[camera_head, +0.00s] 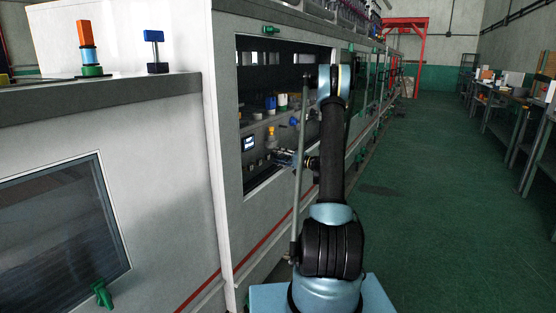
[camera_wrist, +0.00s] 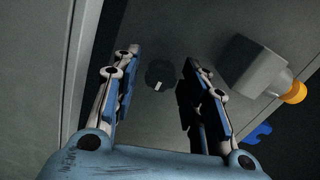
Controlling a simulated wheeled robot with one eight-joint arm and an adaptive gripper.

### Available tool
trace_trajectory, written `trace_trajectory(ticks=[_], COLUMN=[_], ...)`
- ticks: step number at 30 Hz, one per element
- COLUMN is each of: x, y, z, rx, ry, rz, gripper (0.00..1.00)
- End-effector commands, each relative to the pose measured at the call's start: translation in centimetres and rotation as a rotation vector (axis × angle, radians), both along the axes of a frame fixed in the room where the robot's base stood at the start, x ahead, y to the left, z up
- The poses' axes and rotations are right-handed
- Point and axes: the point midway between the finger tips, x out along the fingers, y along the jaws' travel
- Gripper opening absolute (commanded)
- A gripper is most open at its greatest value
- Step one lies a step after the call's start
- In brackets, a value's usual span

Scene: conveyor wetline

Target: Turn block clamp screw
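In the wrist view a dark round knob (camera_wrist: 161,73) with a small white mark sits on a grey panel; it looks like the clamp screw, though its shape is hard to make out. My gripper (camera_wrist: 159,62) is open, with one finger to the left of the knob and one to the right. The knob shows in the gap between the fingers, and neither finger visibly touches it. The distance to it is unclear. In the head view my gripper (camera_head: 284,158) is small, inside the opening of the machine on the left; the screw cannot be made out there.
Right of the fingers, a grey block (camera_wrist: 252,66) carries a fitting with an orange cap (camera_wrist: 294,92). A blue part (camera_wrist: 258,134) lies below it. The machine's opening frame (camera_head: 243,190) surrounds my forearm's reach. The green floor (camera_head: 440,200) to the right is clear.

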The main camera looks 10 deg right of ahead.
Motion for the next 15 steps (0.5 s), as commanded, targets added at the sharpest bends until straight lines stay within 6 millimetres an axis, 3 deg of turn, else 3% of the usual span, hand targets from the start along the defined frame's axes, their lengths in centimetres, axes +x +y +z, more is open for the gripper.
trace_trajectory(ticks=[6,11,15], x=[0.00,0.00,-0.01], y=[0.00,-0.01,-0.01], z=[0.00,-0.01,-0.04], rx=[0.000,0.000,-0.001], ry=[0.000,0.000,0.000], rz=[0.000,0.000,0.000], gripper=[0.40,0.09,0.09])
